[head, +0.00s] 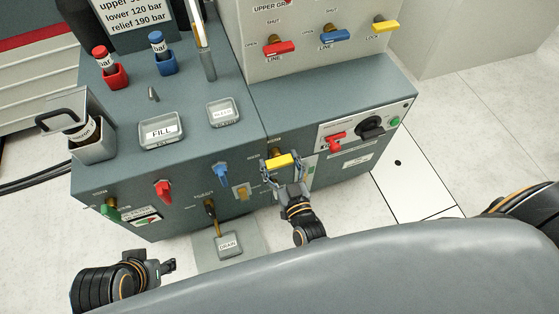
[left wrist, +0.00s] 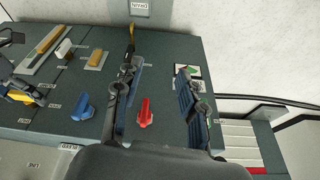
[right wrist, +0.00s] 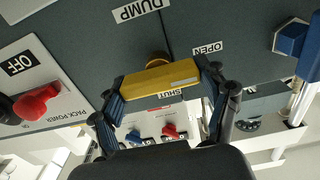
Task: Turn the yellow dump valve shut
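The yellow dump valve handle (head: 279,161) is on the front face of the grey-blue cabinet. In the right wrist view the handle (right wrist: 160,84) lies nearly level in front of its brass stem (right wrist: 155,59). A DUMP label is above it, OPEN at upper right, and an upside-down SHUT label just below it. My right gripper (right wrist: 162,88) is open wide, one finger at each end of the handle; whether the fingers press on it I cannot tell. My left gripper (left wrist: 159,76) is open and empty, low at the cabinet's left in the head view (head: 170,266).
Red (head: 163,191) and blue (head: 222,174) valve handles are left of the yellow one. A red switch (head: 336,141) and black knob (head: 371,128) are to its right. A DRAIN tray (head: 228,244) juts out below. The floor at right is clear.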

